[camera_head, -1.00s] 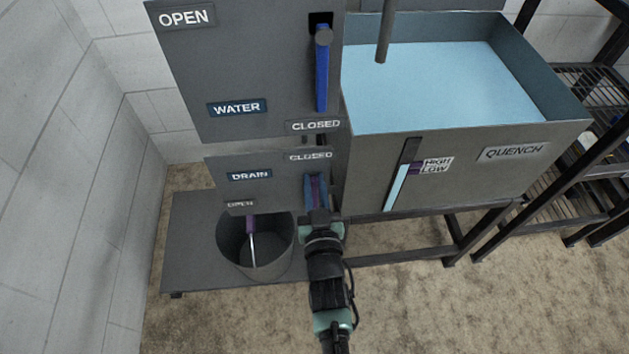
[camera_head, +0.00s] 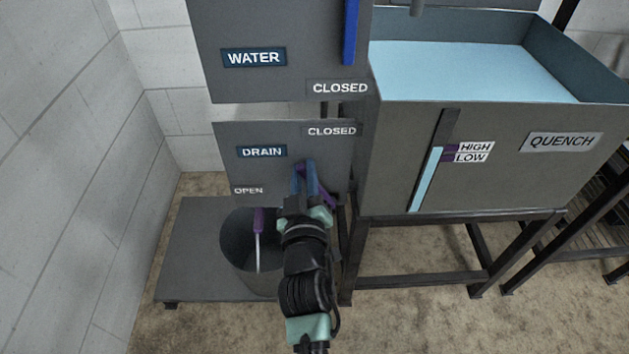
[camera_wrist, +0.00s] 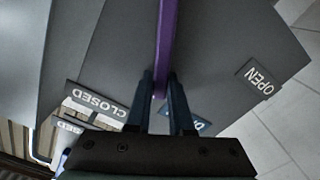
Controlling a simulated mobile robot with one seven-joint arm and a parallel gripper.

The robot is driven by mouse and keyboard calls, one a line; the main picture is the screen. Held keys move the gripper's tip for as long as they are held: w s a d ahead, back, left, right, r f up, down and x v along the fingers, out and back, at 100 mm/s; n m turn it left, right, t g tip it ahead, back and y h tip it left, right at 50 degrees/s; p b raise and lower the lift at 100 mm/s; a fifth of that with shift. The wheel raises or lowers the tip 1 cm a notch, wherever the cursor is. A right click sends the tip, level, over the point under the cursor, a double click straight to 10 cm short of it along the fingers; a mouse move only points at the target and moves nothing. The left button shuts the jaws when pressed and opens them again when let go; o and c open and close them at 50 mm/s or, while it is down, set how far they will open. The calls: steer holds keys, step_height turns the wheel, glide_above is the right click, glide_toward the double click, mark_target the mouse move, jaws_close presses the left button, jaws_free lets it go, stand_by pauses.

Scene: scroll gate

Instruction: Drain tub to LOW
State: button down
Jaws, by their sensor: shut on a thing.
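The drain panel (camera_head: 232,170) has CLOSED at its upper right and OPEN at its lower left. My gripper (camera_head: 304,172) is in front of the panel's lower right part. A purple lever (camera_head: 324,190) shows at its fingers. In the wrist view, my gripper (camera_wrist: 162,92) is shut on the purple lever (camera_wrist: 167,40), which runs between the two fingers. The grey quench tub (camera_head: 390,180) holds light blue water (camera_head: 460,70). Its level strip (camera_head: 424,182) is light blue up to about the HIGH mark; the exact level is hard to tell.
A grey bucket (camera_head: 236,252) stands on a low platform (camera_head: 190,245) below the drain panel. A purple-topped thin pale rod or stream (camera_head: 258,240) shows in it. The water panel (camera_head: 230,85) with a blue lever (camera_head: 350,35) is above. A wall (camera_head: 70,170) is left; frame legs (camera_head: 480,255) are right.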

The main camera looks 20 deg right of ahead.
steer(key=shift+w+a+f+n+b, duration=0.3)
steer(key=shift+a+f+n+b, duration=0.65)
steer(key=shift+n, duration=0.4)
steer(key=shift+w+a+f+n+b, duration=0.25)
steer(key=shift+a+f+n+b, duration=0.65)
steer(key=shift+n, duration=0.45)
steer(key=shift+a, duration=0.1)
steer(key=c, duration=0.8)
jaws_free()
steer(key=shift+r, duration=0.1)
steer(key=v, duration=1.3)
